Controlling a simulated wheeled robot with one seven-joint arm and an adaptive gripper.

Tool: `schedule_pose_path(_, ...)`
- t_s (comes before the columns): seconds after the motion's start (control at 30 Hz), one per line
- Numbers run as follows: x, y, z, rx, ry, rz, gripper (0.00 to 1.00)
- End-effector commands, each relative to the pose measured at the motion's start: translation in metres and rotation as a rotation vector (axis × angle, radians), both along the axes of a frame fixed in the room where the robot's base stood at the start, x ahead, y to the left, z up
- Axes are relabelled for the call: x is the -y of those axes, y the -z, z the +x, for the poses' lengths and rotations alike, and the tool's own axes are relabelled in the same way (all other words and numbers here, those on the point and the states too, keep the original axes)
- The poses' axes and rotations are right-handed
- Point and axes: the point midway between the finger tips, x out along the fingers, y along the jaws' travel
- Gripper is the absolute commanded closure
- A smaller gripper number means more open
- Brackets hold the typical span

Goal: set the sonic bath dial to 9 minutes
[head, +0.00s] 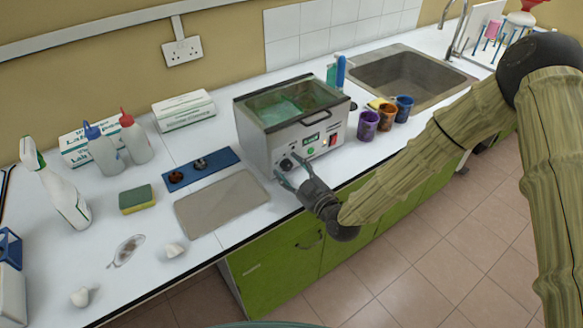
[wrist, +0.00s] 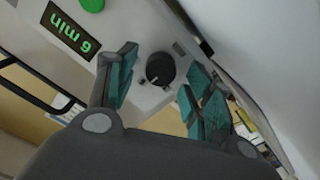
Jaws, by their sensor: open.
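The sonic bath (head: 290,128) is a grey box on the counter with a glass lid and a control panel on its front. Its black round dial (wrist: 160,68) has a white mark and sits between my fingertips in the wrist view; it also shows in the head view (head: 286,164). My gripper (wrist: 165,85) is open, with one teal finger pad on each side of the dial and gaps visible. In the head view my gripper (head: 286,174) is at the panel's lower left. The green display (wrist: 68,32) reads a single digit and "min", upside down; I cannot tell whether 6 or 9.
Purple, brown and blue cups (head: 386,116) stand right of the bath, near the sink (head: 408,77). A grey mat (head: 222,203) and a blue tray (head: 200,169) lie to the left. The counter's front edge is just below my gripper.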

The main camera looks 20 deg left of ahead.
Motion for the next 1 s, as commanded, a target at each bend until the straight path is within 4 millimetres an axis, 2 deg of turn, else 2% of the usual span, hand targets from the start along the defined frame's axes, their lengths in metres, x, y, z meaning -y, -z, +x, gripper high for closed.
schedule_pose_path(0.3, -0.0012, 0.0006, 0.0012, -0.001, 0.001, -0.001, 0.49)
schedule_pose_path(0.5, -0.0009, 0.0005, 0.0012, -0.001, 0.001, -0.001, 0.85)
schedule_pose_path(0.57, -0.001, 0.0005, 0.0012, -0.001, 0.001, -0.001, 0.94)
schedule_pose_path(1.0, -0.0002, 0.0031, 0.0014, -0.067, 0.001, 0.05, 0.94)
